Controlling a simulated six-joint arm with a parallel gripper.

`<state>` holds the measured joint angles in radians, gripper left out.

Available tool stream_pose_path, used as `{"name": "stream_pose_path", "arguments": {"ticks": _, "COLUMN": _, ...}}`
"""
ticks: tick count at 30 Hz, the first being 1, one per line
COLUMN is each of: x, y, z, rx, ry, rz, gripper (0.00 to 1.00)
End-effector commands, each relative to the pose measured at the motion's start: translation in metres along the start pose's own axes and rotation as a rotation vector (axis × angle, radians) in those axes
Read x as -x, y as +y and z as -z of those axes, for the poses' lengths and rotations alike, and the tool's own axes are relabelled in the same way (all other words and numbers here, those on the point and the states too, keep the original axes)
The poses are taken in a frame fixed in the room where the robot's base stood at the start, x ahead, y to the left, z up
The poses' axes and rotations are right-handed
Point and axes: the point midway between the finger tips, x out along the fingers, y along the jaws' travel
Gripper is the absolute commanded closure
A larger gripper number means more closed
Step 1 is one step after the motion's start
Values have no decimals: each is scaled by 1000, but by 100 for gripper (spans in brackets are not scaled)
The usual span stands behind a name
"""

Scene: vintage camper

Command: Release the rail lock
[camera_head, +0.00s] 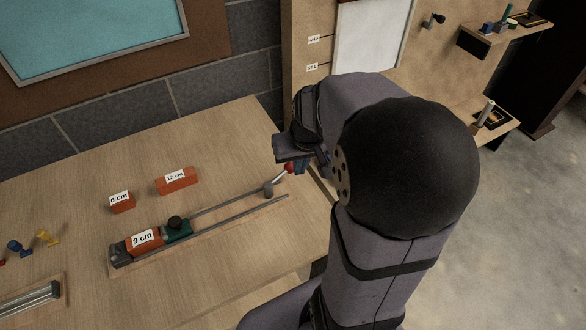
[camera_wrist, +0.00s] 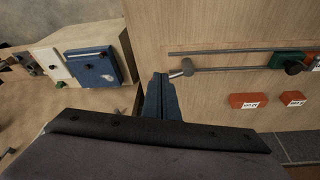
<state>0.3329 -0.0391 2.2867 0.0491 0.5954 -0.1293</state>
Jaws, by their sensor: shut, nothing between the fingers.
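The rail lock is a short grey lever (camera_head: 268,189) with a red tip (camera_head: 289,168) at the right end of the twin-bar rail (camera_head: 235,207). In the wrist view the grey lever (camera_wrist: 187,68) shows just right of the fingertips, and its red tip is not visible. My gripper (camera_wrist: 160,78) is shut and empty, close beside the lever. I cannot tell whether it touches. In the head view my wrist hides most of the fingers. A green slider (camera_head: 180,234) with a black knob (camera_head: 174,222) sits on the rail against an orange "9 cm" block (camera_head: 144,242).
Orange blocks marked 6 cm (camera_head: 122,204) and 12 cm (camera_head: 177,181) lie behind the rail. Small blue (camera_head: 18,248) and yellow (camera_head: 46,238) pieces lie at the left. A blue panel (camera_wrist: 93,68) stands beyond the table edge. The tabletop right of the 12 cm block is clear.

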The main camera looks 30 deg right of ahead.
Motion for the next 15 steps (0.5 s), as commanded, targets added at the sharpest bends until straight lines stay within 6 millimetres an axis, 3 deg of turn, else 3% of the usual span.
{"name": "stream_pose_path", "arguments": {"ticks": 15, "x": -70, "y": 0, "z": -2, "rx": -1, "ry": -7, "rz": 1, "gripper": 100}}
